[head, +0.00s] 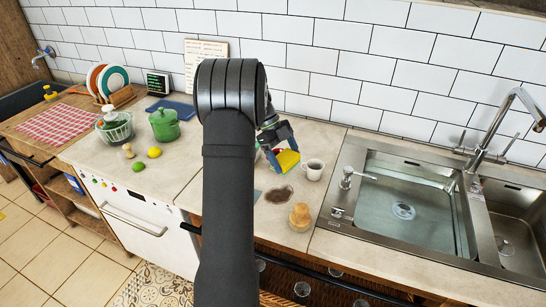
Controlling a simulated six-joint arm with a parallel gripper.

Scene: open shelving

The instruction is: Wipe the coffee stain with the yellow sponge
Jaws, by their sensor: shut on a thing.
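The yellow sponge (288,160) is in the jaws of my gripper (279,148), seen in the head view. My gripper is shut on it, and my dark arm hides part of the counter to the left. The coffee stain (279,194) is a dark brown patch on the beige counter, nearer the front edge. The sponge appears behind the stain in the picture and apart from it; its height above the counter is hard to tell.
A white cup (314,169) with dark contents stands right of the sponge. A round tan-orange item (300,216) stands in front of the stain. The sink (405,200) lies to the right. A green pot (164,124), a lime (138,166) and a lemon (154,152) are left.

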